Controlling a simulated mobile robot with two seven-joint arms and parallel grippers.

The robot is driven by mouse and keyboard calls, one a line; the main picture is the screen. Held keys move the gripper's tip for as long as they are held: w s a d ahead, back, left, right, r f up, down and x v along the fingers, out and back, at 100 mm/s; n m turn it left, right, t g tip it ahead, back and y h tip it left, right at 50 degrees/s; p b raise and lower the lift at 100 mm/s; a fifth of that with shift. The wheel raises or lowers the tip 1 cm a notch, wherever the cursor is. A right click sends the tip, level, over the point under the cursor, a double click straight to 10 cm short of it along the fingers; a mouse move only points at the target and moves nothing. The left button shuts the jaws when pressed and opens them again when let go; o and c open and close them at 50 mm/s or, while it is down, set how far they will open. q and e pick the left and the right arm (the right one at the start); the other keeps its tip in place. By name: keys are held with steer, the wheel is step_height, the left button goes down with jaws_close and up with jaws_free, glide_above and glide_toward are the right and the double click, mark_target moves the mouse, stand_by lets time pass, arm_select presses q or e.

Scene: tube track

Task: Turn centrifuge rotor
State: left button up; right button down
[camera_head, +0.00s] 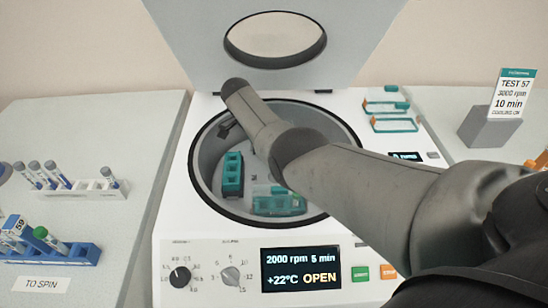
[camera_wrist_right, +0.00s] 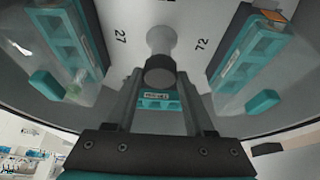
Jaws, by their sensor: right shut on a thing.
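The white centrifuge (camera_head: 175,220) stands open, its lid (camera_head: 200,40) raised at the back. Its display (camera_head: 300,270) reads 2000 rpm, 5 min, +22°C, OPEN. In the bowl, teal buckets sit on the rotor, one at the left (camera_head: 232,175) and one at the front (camera_head: 280,204). My right arm covers the bowl's right side. My left gripper is out of view.
Two teal frames (camera_head: 395,124) lie on the centrifuge top at right. A card (camera_head: 512,95) on a grey block reads TEST 57, 3000 rpm, 10 min. At left are a white tube rack (camera_head: 95,190) and a blue rack (camera_head: 60,255) beside a TO SPIN label.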

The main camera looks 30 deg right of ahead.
stand_by(0.4)
steer(key=shift+c, duration=1.3)
jaws_free()
steer(key=shift+r, duration=0.1)
steer(key=p+v, duration=0.2)
steer(key=v, duration=1.3)
